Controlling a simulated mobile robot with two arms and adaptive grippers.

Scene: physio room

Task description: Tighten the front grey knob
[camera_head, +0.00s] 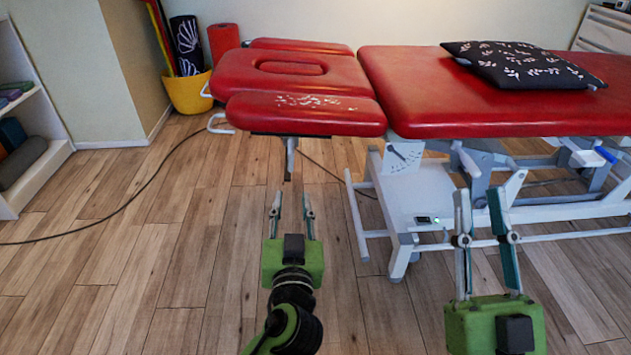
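The red treatment table (430,120) stands across the view, with a split red headrest (300,113) at its left end. A grey metal post (290,150) hangs under the front headrest pad, and a white panel with scale markings (402,157) sits to its right. I cannot clearly make out a grey knob on either. My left gripper (291,206) is open and empty, its fingers pointing toward the post and appearing just below it. My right gripper (480,208) is open and empty, appearing in front of the table's white lower frame.
A patterned dark pillow (524,65) lies on the table. The white base frame (397,262) carries a small device (427,220). A yellow bucket (188,92) with rolls stands at the back left. A black cable (120,208) crosses the floor. Open wooden floor lies at left.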

